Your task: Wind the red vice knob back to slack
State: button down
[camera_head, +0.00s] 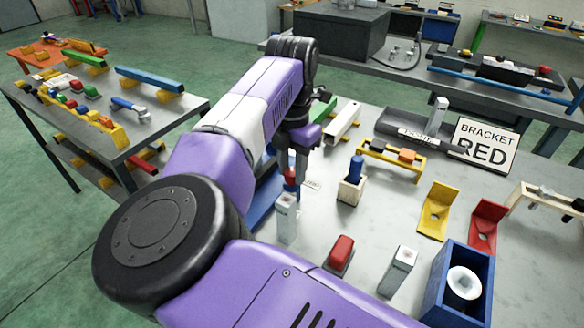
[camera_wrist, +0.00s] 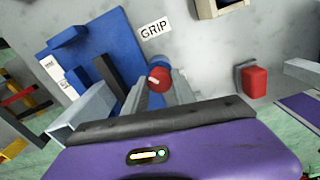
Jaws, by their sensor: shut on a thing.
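The red vice knob (camera_wrist: 158,79) is round with a pale mark on its face. It sits between the two fingers of my gripper (camera_wrist: 157,92) in the wrist view, and the gripper is shut on it. In the head view a bit of the red knob (camera_head: 291,175) shows under my gripper (camera_head: 291,168), partly hidden by the fingers. The blue vice base (camera_wrist: 105,50) lies beside it, with dark and grey jaw parts. A white GRIP label (camera_wrist: 155,29) is on the bench near the knob. How far the knob is turned cannot be told.
A side table (camera_head: 180,117) stands left.

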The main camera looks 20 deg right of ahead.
jog(key=shift+n, duration=0.3)
jog(key=n, duration=1)
jog(key=shift+b, duration=0.35)
jog(key=n, duration=0.3)
jog(key=shift+n, duration=0.3)
jog(key=n+b, duration=0.1)
jog(key=n, duration=0.6)
jog(key=n+b, duration=0.1)
jog(key=n, duration=0.2)
jog(key=shift+n, duration=0.4)
jog(key=shift+r+n+b, duration=0.1)
jog(key=shift+n+b, duration=0.45)
jog(key=shift+n, duration=1.25)
